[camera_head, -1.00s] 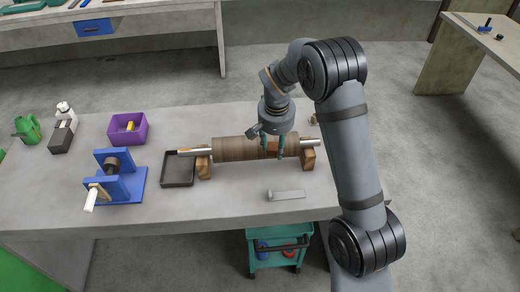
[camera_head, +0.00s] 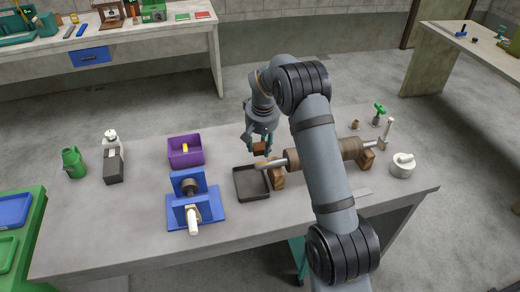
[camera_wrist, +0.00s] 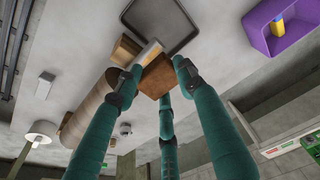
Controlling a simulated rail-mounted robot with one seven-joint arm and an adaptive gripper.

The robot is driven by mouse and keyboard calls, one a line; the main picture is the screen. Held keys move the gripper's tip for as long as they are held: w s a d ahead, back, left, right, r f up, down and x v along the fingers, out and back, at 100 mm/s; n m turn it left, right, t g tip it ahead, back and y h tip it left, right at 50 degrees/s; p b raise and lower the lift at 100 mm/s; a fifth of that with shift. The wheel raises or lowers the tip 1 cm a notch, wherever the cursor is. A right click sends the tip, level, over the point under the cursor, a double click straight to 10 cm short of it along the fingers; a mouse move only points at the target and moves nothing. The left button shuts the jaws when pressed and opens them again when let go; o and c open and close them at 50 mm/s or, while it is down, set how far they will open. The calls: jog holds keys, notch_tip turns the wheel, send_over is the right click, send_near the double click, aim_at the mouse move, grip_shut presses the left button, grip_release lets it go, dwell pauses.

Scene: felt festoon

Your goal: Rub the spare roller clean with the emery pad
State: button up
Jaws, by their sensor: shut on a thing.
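A long brown roller (camera_head: 350,148) with metal shaft ends lies across two wooden supports; my arm hides part of it. Its surface looks brown and streaked, and it also shows in the wrist view (camera_wrist: 88,118). My gripper (camera_head: 260,146) is shut on a small reddish-brown block, which looks like the emery pad (camera_head: 260,149). In the wrist view the pad (camera_wrist: 157,77) is between the teal fingertips. The pad is just off the roller's left end, near the shaft tip and above the far edge of the black tray; whether it touches the shaft is unclear.
The black tray (camera_head: 252,185) looks empty. A blue stand (camera_head: 207,210) with a dark cylinder is front left of it. A purple bin (camera_head: 186,152) holds a yellow item. A white round object (camera_head: 403,166) is at right. The front left of the table is clear.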

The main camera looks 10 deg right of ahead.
aim_at(263, 154)
jog(key=shift+d+n, duration=0.2)
jog(key=shift+n, duration=0.1)
jog(key=shift+d+n+y, duration=0.3)
jog(key=shift+d+n, duration=0.2)
jog(key=shift+d, duration=0.25)
jog(key=shift+a, duration=0.5)
jog(key=shift+d+r+p, duration=0.15)
jog(key=shift+d+p, duration=0.05)
jog(key=shift+p, duration=0.25)
jog(key=b+x, duration=0.2)
jog(key=s+b+x, duration=0.1)
jog(key=b+x, duration=0.1)
jog(key=shift+w+f+b, duration=0.1)
jog(key=shift+f+b, duration=0.2)
jog(key=shift+f, duration=0.15)
jog(key=shift+b+x, duration=0.85)
dwell(0.5)
jog(key=shift+s, duration=0.25)
